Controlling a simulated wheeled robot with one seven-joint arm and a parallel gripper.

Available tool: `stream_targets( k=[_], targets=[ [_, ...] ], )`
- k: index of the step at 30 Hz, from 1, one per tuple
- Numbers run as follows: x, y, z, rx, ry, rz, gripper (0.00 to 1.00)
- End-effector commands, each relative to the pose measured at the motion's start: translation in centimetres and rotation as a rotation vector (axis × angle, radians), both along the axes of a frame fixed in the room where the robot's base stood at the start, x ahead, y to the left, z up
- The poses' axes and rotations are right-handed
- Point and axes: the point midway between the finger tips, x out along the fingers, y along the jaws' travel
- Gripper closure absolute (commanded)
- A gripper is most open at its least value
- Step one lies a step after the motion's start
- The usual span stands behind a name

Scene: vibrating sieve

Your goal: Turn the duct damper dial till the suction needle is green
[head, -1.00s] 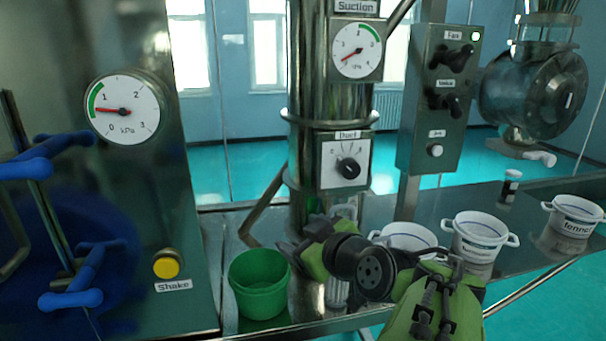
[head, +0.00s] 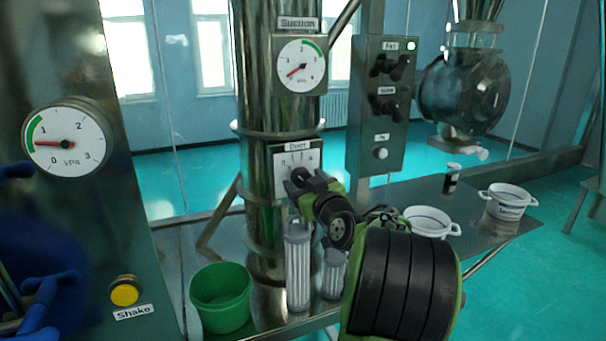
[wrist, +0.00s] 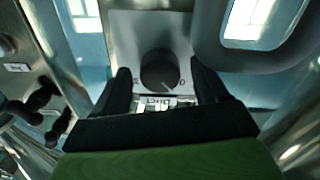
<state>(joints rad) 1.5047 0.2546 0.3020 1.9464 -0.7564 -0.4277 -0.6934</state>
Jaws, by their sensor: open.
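The duct damper dial is a black knob on a white plate (head: 283,165) on the steel duct; my gripper covers most of it in the head view. In the wrist view the knob (wrist: 160,70) sits between the two open fingers of my gripper (wrist: 163,88), with a gap visible on each side. My gripper (head: 305,178) reaches the dial plate from the front right in the head view. The suction gauge (head: 300,65) is above the dial. Its red needle points to the lower left, near the low end, away from the green band at the upper right.
A second gauge (head: 68,140) and a yellow Shake button (head: 125,292) are on the left machine. A green tub (head: 221,298), grey filter cartridges (head: 298,265) and white pots (head: 508,202) stand on the bench. A switch box (head: 380,105) is right of the duct.

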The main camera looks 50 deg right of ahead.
Motion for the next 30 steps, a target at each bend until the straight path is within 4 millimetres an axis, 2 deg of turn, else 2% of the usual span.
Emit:
stream_targets(
  k=[4, 12, 22, 23, 30],
  targets=[
    [1.28, -0.77, 0.04, 0.001, -0.001, 0.000, 0.27],
    [1.44, -0.86, -0.06, 0.000, 0.000, -0.001, 0.28],
    [1.41, -0.86, -0.07, 0.000, 0.001, -0.001, 0.79],
    [1.40, -0.85, -0.07, 0.000, 0.001, -0.001, 0.81],
    [1.43, -0.82, -0.11, 0.026, -0.014, 0.000, 0.82]
  ],
)
